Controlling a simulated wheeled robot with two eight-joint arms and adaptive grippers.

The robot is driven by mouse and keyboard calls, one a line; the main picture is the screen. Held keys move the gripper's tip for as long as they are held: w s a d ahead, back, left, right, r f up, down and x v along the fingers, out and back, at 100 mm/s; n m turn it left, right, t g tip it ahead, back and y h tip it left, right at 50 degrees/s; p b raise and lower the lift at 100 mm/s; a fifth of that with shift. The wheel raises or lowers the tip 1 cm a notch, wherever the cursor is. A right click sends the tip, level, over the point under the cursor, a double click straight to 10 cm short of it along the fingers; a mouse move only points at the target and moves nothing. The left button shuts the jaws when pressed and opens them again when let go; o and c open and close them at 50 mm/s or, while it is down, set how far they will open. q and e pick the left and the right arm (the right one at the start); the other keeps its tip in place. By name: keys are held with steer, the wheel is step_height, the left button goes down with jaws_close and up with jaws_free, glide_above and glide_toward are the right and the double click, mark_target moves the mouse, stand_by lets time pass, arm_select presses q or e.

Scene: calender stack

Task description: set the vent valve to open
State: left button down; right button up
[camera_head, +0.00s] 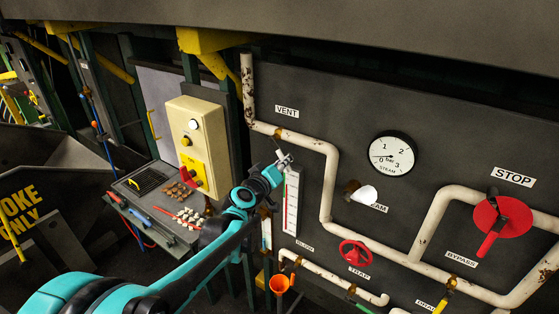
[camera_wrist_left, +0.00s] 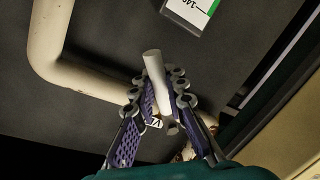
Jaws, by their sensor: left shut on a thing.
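The VENT label (camera_head: 287,111) is on the dark panel above a cream pipe (camera_head: 300,139). A brass-coloured valve body (camera_head: 278,134) sits on that pipe just below the label. My left gripper (camera_head: 284,161) is right below the valve, at the end of my teal arm. In the left wrist view my left gripper (camera_wrist_left: 162,98) is shut on the white vent valve handle (camera_wrist_left: 153,66). The handle's rounded end sticks out beyond the fingers. The fingers hide its lower part, so the lever's exact angle is hard to tell. My right gripper is not in view.
A gauge (camera_head: 391,153), a white-handled steam valve (camera_head: 363,193), a red trap wheel (camera_head: 355,253) and a red stop lever (camera_head: 497,222) are to the right. A yellow control box (camera_head: 198,148) and a tool shelf (camera_head: 160,212) are left of my gripper.

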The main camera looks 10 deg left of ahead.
mark_target(298, 144)
arm_select(q)
steer(key=r+n, duration=0.1)
steer(key=d+n+p, duration=0.1)
steer(key=r+n, duration=0.1)
steer(key=n, duration=0.1)
steer(key=shift+s+d+r+g+h+p, duration=0.25)
steer(key=shift+s+r+g+h+p, duration=0.05)
steer(key=shift+r+h, duration=0.1)
steer(key=shift+s+d+r+n+p, duration=0.15)
steer(key=shift+r+n+p, duration=0.25)
steer(key=shift+r+n, duration=0.45)
steer(key=shift+d+r+n+g+h+p, duration=0.15)
steer(key=shift+r+n+g+h+p, duration=0.3)
steer(key=shift+n, duration=0.7)
steer(key=shift+r, duration=0.15)
steer(key=c, duration=1.6)
jaws_free()
steer(key=shift+o, duration=0.5)
steer(key=v, duration=1.2)
steer(key=shift+f, duration=0.2)
